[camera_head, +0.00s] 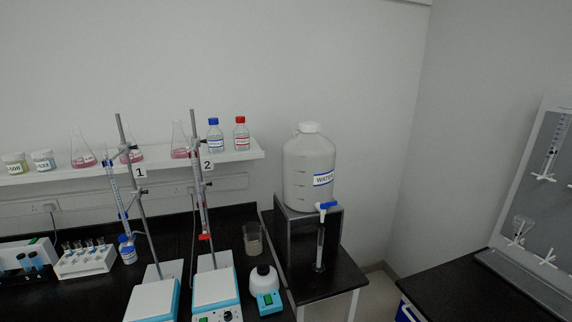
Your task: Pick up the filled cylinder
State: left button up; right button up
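A narrow graduated cylinder (320,250) stands upright on the black stand table, in front of the dark box that carries the water jug. It is right under the blue tap (326,207) of the large white water jug (309,170), which has a blue "WATER" label. The cylinder is small and dim here, so I cannot tell its fill level. Neither of my grippers shows in the head view.
Left of the cylinder are a beaker (253,238), a small mixer (265,285) and two stirrer plates with burette stands, one plate (215,287) nearest. A wall shelf (150,160) holds flasks and bottles. A black counter (460,292) with a drying rack is at right.

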aim_at(318, 266)
jog(key=j, duration=1.2)
jog(key=k+j+z, duration=0.1)
jog(key=j, duration=1.1)
